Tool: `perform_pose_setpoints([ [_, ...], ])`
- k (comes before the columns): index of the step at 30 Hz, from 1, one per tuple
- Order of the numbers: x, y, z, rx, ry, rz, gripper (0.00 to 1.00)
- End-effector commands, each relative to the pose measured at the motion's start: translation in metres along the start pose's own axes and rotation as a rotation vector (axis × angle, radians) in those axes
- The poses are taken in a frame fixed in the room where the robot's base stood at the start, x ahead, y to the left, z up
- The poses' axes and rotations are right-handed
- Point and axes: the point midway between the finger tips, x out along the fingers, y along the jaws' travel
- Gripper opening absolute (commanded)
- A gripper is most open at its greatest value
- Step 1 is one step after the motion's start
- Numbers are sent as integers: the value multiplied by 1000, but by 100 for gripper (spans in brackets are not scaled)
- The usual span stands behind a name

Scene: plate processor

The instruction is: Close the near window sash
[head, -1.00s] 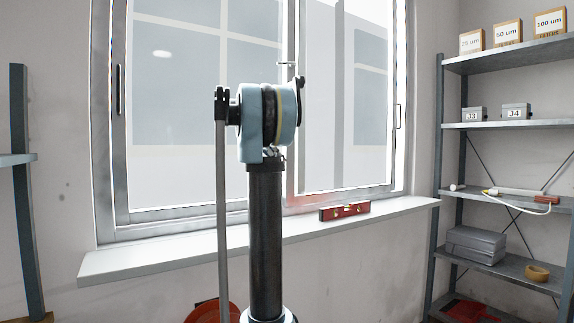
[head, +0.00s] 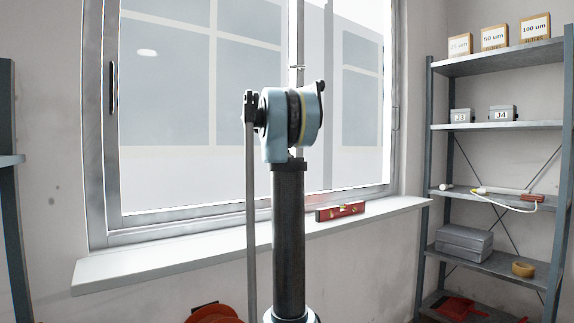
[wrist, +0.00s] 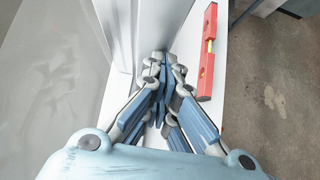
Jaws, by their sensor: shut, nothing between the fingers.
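Upright sash edges (head: 299,40) show near the middle, partly behind my arm, so I cannot tell how far the near sash stands open. In the wrist view, a white sash upright (wrist: 118,35) stands beside the fingers, with its pane (wrist: 45,85) to the left. My gripper (wrist: 165,58) is shut and empty, low over the sill, its tips close to the upright; contact is unclear. In the head view my arm hides the gripper.
A red spirit level (head: 341,211) lies on the white sill (head: 150,263), and shows right of my fingers in the wrist view (wrist: 208,50). Grey shelving (head: 500,125) with boxes and tools stands at the right. Part of another rack (head: 12,190) is at the left edge.

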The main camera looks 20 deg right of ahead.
Motion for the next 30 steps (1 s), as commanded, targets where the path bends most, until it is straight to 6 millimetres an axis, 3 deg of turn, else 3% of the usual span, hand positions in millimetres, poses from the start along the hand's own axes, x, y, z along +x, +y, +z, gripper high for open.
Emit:
perform_pose_setpoints([
  [5,0,-2,2,3,-6,-5,0],
  [11,-15,1,-15,1,-4,-3,0],
  [14,-28,3,-28,1,-3,-3,0],
  [24,-95,3,-27,1,-2,-2,0],
  [30,-118,3,-26,2,-2,-5,0],
])
